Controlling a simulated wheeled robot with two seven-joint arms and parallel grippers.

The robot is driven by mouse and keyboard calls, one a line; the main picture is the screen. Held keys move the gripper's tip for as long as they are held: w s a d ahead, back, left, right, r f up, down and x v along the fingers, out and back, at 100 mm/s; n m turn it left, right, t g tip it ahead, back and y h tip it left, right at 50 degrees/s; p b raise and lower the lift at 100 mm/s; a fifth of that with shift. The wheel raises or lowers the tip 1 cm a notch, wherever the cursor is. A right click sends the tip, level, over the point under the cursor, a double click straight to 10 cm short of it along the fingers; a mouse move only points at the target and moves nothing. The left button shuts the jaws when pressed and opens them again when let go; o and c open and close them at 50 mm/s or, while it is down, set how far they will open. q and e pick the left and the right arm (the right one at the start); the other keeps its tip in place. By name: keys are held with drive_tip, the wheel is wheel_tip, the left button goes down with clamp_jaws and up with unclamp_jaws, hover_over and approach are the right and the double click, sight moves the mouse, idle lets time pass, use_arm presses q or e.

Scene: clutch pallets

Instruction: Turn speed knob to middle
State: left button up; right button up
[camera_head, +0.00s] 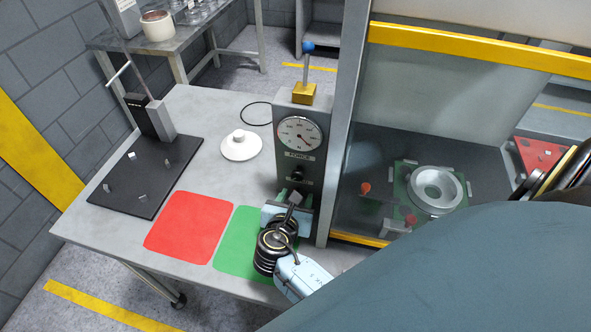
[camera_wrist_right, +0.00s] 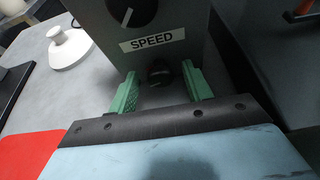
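A grey control box (camera_head: 286,110) stands on the table with a round gauge (camera_head: 298,133) and a FORCE label below it. Its upper black knob (camera_head: 297,173) also shows in the right wrist view (camera_wrist_right: 130,10), its white mark pointing down and slightly left. A SPEED label (camera_wrist_right: 152,39) sits between this knob and a lower black knob (camera_wrist_right: 160,73). My right gripper (camera_head: 294,196) is at the box's lower front. Its green fingers are apart, one on each side of the lower knob; contact cannot be told. That knob's setting is too dark to read. My left gripper is not in view.
A blue-tipped lever (camera_head: 308,64) rises from the box. Red (camera_head: 189,227) and green (camera_head: 235,245) mats lie on the table, with a white round part (camera_head: 240,145) behind. A black plate (camera_head: 145,178) is at left. A framed machine (camera_head: 342,150) stands close on the right.

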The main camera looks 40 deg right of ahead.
drive_tip(key=c, duration=0.9)
drive_tip(key=shift+m+p, duration=0.4)
drive_tip(key=shift+m, duration=0.1)
drive_tip(key=o, duration=0.9)
drive_tip(key=shift+o, duration=0.2)
drive_tip(key=shift+s, duration=0.1)
drive_tip(key=v, duration=1.3)
drive_tip(key=shift+s+r, duration=0.1)
drive_tip(key=shift+s, duration=0.15)
